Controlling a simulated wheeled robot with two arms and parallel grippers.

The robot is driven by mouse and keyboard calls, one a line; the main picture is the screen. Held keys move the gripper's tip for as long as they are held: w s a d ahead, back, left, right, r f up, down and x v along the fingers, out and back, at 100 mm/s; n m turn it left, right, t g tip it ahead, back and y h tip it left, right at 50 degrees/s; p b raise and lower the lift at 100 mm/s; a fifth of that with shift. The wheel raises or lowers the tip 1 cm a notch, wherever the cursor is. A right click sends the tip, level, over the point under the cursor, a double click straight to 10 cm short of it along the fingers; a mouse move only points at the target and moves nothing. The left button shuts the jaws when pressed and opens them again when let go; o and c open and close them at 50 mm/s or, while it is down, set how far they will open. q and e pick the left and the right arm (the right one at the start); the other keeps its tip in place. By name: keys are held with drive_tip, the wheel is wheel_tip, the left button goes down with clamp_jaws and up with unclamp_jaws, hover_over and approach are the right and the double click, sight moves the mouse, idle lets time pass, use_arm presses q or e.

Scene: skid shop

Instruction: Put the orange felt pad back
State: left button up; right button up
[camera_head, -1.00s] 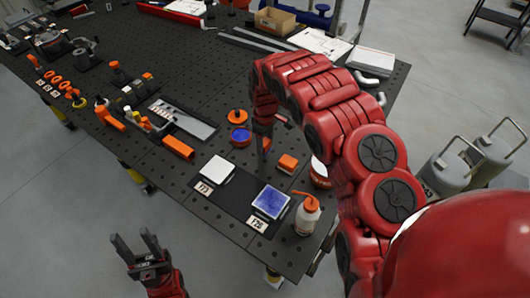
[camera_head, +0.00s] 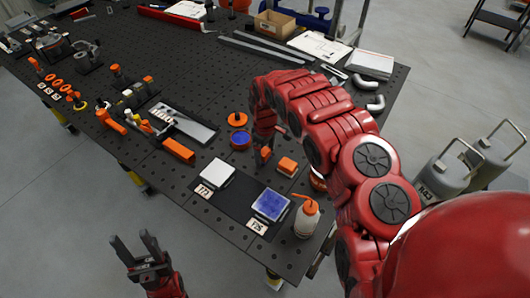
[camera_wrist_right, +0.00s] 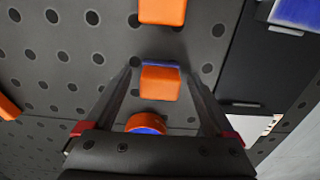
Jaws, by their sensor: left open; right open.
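A small orange block with a blue layer (camera_wrist_right: 160,82) sits between the spread fingers of my right gripper (camera_wrist_right: 163,90) in the right wrist view. In the head view this orange block (camera_head: 265,153) shows partly beside the right gripper's fingers. A second orange block (camera_head: 287,166) stands to its right on the table; it is at the top of the wrist view (camera_wrist_right: 163,10). I cannot tell for sure which is the felt pad. My right gripper is open, with no clear contact. My left gripper (camera_head: 139,249) is open and empty, off the table's front edge.
A black tray (camera_head: 237,193) holds a white square pad (camera_head: 217,172) and a blue one (camera_head: 271,204). A bottle with an orange spout (camera_head: 307,219) stands at the corner. A round blue-topped orange piece (camera_head: 240,139) and an orange knob (camera_head: 237,119) are left of the right gripper.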

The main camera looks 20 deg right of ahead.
sight(265, 151)
drive_tip(key=shift+r, duration=0.25)
drive_tip(key=shift+r+b, duration=0.3)
drive_tip(key=shift+r, duration=0.2)
wheel_tip(265, 151, up, 4)
drive_tip(key=shift+w+r+p, duration=0.1)
drive_tip(key=shift+r+p, duration=0.1)
drive_tip(key=shift+p, duration=0.45)
wheel_tip(265, 151, up, 5)
drive_tip(key=p, duration=0.4)
drive_tip(key=shift+p, duration=0.3)
drive_tip(key=shift+r+p, duration=0.45)
drive_tip(key=shift+r, duration=0.3)
drive_tip(key=shift+a, duration=0.15)
